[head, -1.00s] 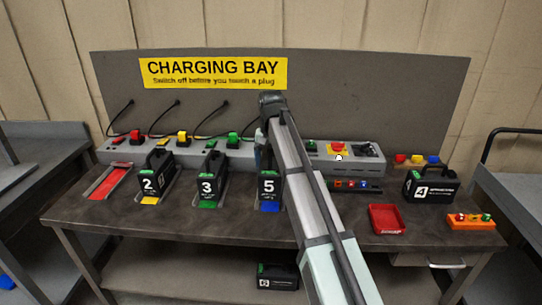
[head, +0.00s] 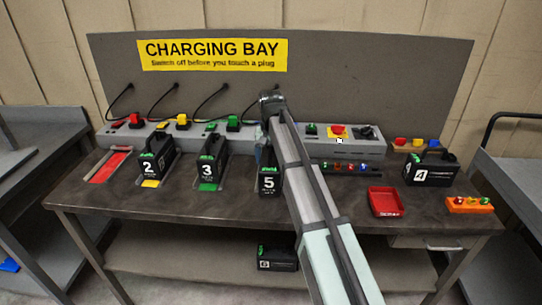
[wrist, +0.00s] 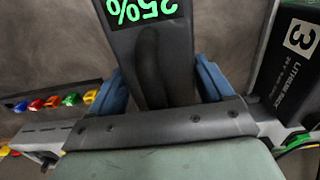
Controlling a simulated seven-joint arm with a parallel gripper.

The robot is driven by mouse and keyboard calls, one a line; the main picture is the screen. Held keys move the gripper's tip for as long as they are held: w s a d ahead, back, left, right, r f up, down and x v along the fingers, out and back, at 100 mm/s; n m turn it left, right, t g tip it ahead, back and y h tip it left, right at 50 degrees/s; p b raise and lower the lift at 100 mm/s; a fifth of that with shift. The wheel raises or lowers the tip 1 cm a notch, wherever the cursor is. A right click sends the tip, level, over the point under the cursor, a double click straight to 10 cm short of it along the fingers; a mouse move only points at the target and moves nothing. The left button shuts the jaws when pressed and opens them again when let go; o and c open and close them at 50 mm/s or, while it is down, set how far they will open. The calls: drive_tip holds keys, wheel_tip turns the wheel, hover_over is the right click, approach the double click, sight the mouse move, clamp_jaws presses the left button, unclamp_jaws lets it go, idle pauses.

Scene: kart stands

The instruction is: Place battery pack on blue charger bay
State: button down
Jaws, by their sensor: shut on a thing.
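The black battery pack marked 5 (head: 269,183) stands upright at the front middle of the bench. In the wrist view, the held pack (wrist: 150,50) shows a green 25% display. My gripper (wrist: 160,85) has its blue fingers on both sides of this pack's handle and is shut on it. In the head view my arm hides most of the gripper and the pack's right side. The blue bay marking is not visible; the pack covers the spot where it showed. I cannot tell whether the pack touches the bench.
Packs 2 (head: 155,160) and 3 (head: 210,160) stand in the yellow and green bays to the left. An empty red bay (head: 109,165) is at far left. Pack 4 (head: 432,170), a red tray (head: 386,201) and an orange block (head: 469,205) are right. Another pack (head: 276,258) lies below.

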unclamp_jaws()
wheel_tip(320, 180, up, 12)
drive_tip(key=shift+r, duration=0.1)
idle(0.6)
